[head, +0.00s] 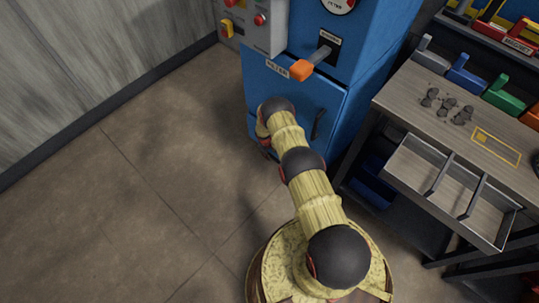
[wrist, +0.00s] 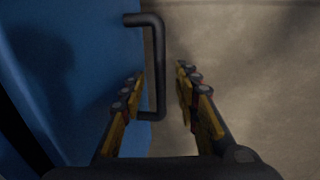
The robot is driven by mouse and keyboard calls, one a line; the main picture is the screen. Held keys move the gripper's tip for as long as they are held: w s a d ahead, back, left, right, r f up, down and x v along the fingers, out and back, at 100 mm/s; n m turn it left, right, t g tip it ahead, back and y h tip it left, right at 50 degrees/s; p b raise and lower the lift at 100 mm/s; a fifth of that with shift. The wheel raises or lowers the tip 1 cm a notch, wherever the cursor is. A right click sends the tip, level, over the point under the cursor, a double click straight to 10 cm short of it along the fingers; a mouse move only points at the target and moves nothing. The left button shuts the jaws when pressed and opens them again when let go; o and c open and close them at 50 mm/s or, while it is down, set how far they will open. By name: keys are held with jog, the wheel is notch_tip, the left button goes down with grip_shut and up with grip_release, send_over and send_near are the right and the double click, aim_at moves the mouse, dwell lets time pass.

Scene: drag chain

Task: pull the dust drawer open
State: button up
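The wrist view shows a dark, U-shaped bar handle (wrist: 160,62) on a blue front panel (wrist: 75,65). My gripper (wrist: 160,76) is open, with one finger on each side of the bar. Gaps show on both sides, and I see no clear contact. In the head view, my arm reaches down to the lower front of the blue cabinet (head: 365,45). The gripper is mostly hidden there behind the arm, and I cannot make out the drawer's outline.
The cabinet's filter door (head: 290,92) has its own dark handle (head: 317,123). An orange-tipped lever (head: 301,70) sticks out above it. A workbench (head: 400,95) with an open divided tray (head: 410,170) stands close on the right. The floor (head: 150,180) to the left is clear.

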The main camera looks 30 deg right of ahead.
jog(key=shift+w+d+f, duration=0.1)
jog(key=shift+f, duration=0.5)
jog(key=shift+w+d+f, duration=0.1)
jog(key=shift+f, duration=0.5)
jog(key=shift+c, duration=1)
grip_shut()
jog(key=shift+s, duration=0.1)
